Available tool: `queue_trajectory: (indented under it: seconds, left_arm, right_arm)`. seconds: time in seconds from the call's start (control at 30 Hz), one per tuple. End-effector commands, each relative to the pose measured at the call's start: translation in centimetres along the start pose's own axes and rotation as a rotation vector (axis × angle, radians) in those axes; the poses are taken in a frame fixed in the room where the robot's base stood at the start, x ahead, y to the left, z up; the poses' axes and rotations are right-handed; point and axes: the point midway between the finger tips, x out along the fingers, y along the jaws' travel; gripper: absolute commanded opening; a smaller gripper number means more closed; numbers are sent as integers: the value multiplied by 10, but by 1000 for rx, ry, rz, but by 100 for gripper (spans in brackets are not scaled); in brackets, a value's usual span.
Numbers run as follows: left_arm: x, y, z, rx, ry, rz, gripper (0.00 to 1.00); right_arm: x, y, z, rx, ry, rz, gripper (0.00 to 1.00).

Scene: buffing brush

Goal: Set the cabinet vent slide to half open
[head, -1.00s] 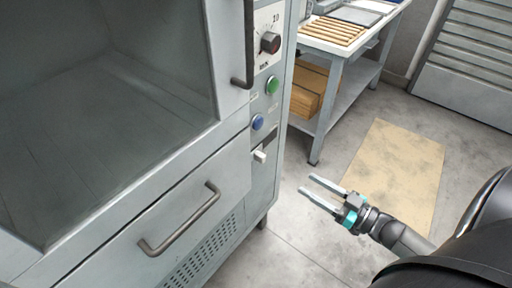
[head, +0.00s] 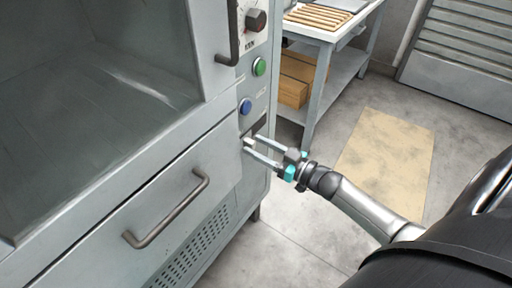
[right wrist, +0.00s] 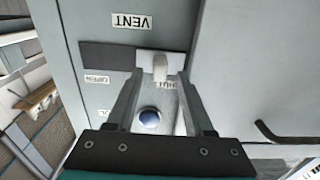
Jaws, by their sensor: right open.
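The cabinet vent slide is a small white knob (head: 249,143) on a dark slot (head: 261,129) in the cabinet's front panel. In the right wrist view, upside down, the knob (right wrist: 160,66) sits at the SHUT end of the slot (right wrist: 105,57), with the dark slot running left toward the OPEN label (right wrist: 97,80). My right gripper (head: 253,144) is open, its fingertips at the panel on either side of the knob. In the right wrist view the gripper (right wrist: 160,76) straddles the knob; I cannot tell whether either finger touches it. My left gripper is out of view.
A blue button (head: 245,106), a green button (head: 259,67) and a dial (head: 256,20) are above the slide. A drawer handle (head: 168,210) juts out at left. A door handle (head: 233,40) hangs above.

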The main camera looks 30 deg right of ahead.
Motion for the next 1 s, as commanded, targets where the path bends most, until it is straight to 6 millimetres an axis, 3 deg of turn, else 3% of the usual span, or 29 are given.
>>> queue_trajectory:
  seconds: [0.47, 0.93, 1.0]
  left_arm:
    - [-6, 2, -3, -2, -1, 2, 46]
    - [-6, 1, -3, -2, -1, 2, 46]
    - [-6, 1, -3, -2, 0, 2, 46]
  right_arm:
    - [10, 0, 0, 1, 0, 1, 52]
    - [10, 0, 0, 1, 0, 1, 1]
    - [10, 0, 0, 1, 0, 0, 0]
